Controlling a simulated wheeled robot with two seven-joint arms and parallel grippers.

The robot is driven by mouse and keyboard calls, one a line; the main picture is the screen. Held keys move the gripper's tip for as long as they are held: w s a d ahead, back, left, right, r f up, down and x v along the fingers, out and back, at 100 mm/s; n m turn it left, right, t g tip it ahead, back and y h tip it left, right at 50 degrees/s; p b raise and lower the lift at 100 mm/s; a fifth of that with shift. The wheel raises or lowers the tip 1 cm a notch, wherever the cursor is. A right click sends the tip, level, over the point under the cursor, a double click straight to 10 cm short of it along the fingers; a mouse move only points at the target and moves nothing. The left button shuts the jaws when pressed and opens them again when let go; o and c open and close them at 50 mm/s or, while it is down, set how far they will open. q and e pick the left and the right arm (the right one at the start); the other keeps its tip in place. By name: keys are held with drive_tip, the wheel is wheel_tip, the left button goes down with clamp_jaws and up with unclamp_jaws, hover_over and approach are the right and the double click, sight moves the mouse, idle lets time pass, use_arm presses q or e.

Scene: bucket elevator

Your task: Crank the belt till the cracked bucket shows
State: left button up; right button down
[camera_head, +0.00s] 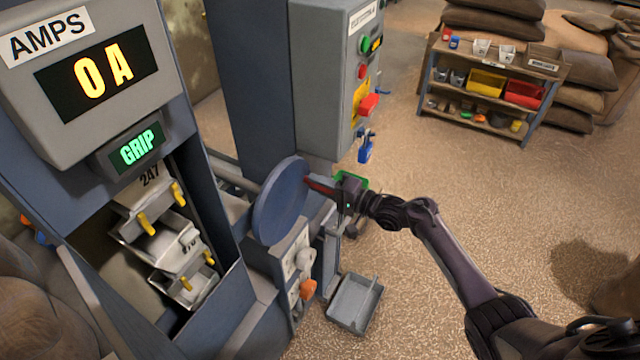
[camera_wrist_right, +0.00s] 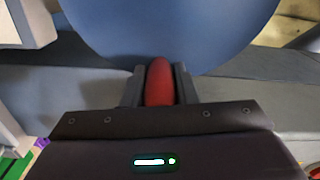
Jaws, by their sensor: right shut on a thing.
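My right gripper (camera_head: 338,190) is shut on the red crank handle (camera_head: 320,185), which sits at the right edge of the blue crank wheel (camera_head: 279,200). In the right wrist view the red handle (camera_wrist_right: 159,84) lies between the two dark fingers, with the blue disc (camera_wrist_right: 170,30) behind it. Metal buckets (camera_head: 165,248) with yellow clips hang on the belt inside the open housing; the upper one is marked 247. The lower numbers are partly hidden, and I cannot make out a crack. My left gripper is not in view.
The amps display (camera_head: 98,75) reads 0 A, and a green sign (camera_head: 138,148) below it reads GRIP. A grey control box (camera_head: 335,75) stands behind the wheel. A grey tray (camera_head: 355,303) is on the floor. A shelf (camera_head: 490,85) with bins stands at the back right; the floor between is clear.

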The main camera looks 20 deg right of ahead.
drive_tip(key=shift+f, duration=0.1)
drive_tip(key=c, duration=1.1)
unclamp_jaws()
drive_tip(key=shift+d, duration=0.1)
drive_tip(key=shift+c, duration=0.2)
drive_tip(key=shift+s, duration=0.1)
drive_tip(key=b+v, duration=0.1)
drive_tip(key=v, duration=0.6)
drive_tip(key=shift+s+d, duration=0.25)
drive_tip(key=shift+d, duration=0.05)
